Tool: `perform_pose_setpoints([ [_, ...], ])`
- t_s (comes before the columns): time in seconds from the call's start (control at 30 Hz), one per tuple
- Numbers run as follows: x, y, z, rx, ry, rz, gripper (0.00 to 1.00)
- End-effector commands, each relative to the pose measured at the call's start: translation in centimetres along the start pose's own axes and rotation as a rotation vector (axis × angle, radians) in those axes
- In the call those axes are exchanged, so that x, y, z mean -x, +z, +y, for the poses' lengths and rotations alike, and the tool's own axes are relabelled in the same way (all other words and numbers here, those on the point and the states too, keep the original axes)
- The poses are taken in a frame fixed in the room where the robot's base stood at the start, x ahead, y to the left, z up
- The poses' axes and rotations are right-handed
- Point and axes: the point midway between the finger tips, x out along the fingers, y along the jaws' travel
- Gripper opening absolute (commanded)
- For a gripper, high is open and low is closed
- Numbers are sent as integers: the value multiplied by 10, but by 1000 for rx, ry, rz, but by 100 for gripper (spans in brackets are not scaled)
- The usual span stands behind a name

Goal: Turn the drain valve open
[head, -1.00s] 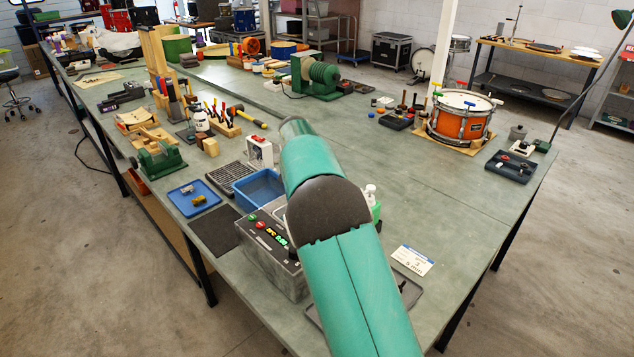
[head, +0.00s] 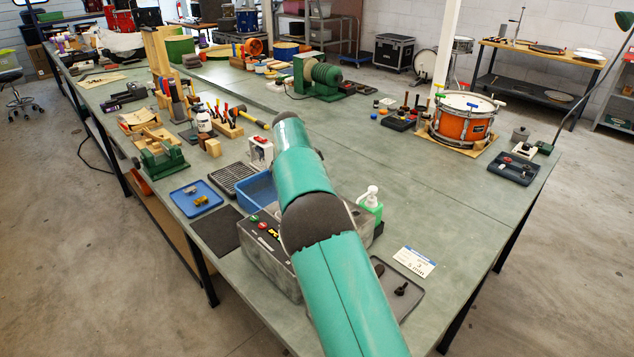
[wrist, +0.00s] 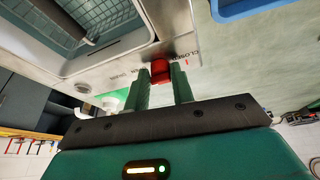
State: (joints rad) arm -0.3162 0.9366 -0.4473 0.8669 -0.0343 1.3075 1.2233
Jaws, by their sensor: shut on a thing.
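The drain valve's red handle (wrist: 160,68) shows in the wrist view, on the side of the grey metal cleaner (wrist: 110,62). My gripper (wrist: 161,82) is shut on this red handle, with one green finger on each side of it. In the head view the cleaner (head: 268,268) stands partly behind my green arm. The valve and my gripper are hidden there.
A blue bin (head: 257,188) sits behind the cleaner; a dark mat (head: 216,231) and blue tray (head: 195,199) lie left. A green pump bottle (head: 371,204) and grey tray (head: 405,300) are on the right. The bench's right part is mostly clear.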

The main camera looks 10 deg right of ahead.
Motion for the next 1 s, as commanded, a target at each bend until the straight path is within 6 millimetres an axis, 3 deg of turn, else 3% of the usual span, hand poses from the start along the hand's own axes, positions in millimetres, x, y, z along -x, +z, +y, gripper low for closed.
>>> perform_pose_setpoints([
  [0.2,2,1,-2,2,-9,0,1],
  [0.23,2,1,-2,3,-9,0,28],
  [0.33,2,1,-2,3,-8,0,44],
  [0.67,4,0,-1,2,-5,1,44],
  [0.83,25,0,-1,2,-8,1,44],
  [1.0,61,0,-1,2,-8,1,44],
])
